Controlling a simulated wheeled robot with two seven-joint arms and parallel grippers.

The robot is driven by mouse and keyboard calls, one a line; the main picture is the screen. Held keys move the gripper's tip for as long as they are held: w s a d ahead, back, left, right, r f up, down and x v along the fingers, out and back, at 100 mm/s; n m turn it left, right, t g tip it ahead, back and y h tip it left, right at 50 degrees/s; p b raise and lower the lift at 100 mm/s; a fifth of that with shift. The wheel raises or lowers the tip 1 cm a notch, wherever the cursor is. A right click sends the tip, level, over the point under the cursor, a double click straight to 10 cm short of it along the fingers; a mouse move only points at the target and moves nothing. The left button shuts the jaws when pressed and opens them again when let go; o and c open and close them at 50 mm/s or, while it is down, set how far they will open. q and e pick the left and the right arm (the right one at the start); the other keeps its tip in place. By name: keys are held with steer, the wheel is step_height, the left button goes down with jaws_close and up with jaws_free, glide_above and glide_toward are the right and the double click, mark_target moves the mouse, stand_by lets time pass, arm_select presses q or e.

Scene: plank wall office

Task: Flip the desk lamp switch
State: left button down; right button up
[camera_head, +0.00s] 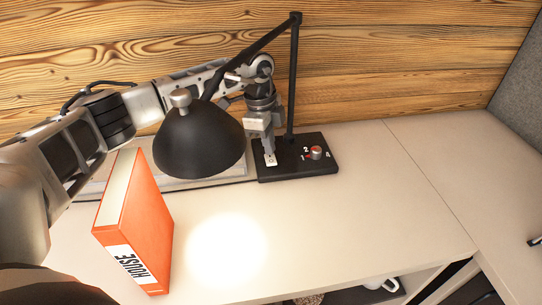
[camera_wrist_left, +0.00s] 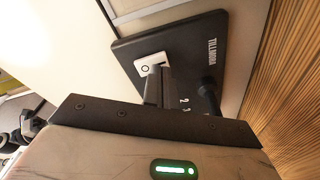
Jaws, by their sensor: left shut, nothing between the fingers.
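The black desk lamp has a domed shade (camera_head: 198,142) and a jointed arm. Its flat base (camera_head: 325,167) stands at the back of the desk. A white rocker switch (camera_head: 271,160) sits on the left part of the base; it also shows in the left wrist view (camera_wrist_left: 148,65). My left gripper (camera_head: 266,150) points down, shut and empty, with its tips right at the switch. I cannot tell whether they touch it. A round knob (camera_head: 316,152) with a red mark and numbers is right of the switch. A bright light spot lies on the desk below the shade. My right gripper is not in view.
An orange book (camera_head: 140,225) stands upright on the desk (camera_head: 340,220) at the left, close to my left arm. The plank wall (camera_head: 400,65) is close behind the lamp. The desk right of the base is clear. A white cup (camera_head: 382,283) sits below the front edge.

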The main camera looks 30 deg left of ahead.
arm_select(q)
steer(key=shift+r+p, duration=0.3)
steer(key=shift+r, duration=0.4)
steer(key=shift+r+p, duration=0.65)
steer(key=shift+r, duration=0.05)
step_height(320, 180, up, 2)
steer(key=shift+p, duration=0.95)
steer(key=shift+r+p, duration=0.55)
steer(key=shift+r, duration=0.15)
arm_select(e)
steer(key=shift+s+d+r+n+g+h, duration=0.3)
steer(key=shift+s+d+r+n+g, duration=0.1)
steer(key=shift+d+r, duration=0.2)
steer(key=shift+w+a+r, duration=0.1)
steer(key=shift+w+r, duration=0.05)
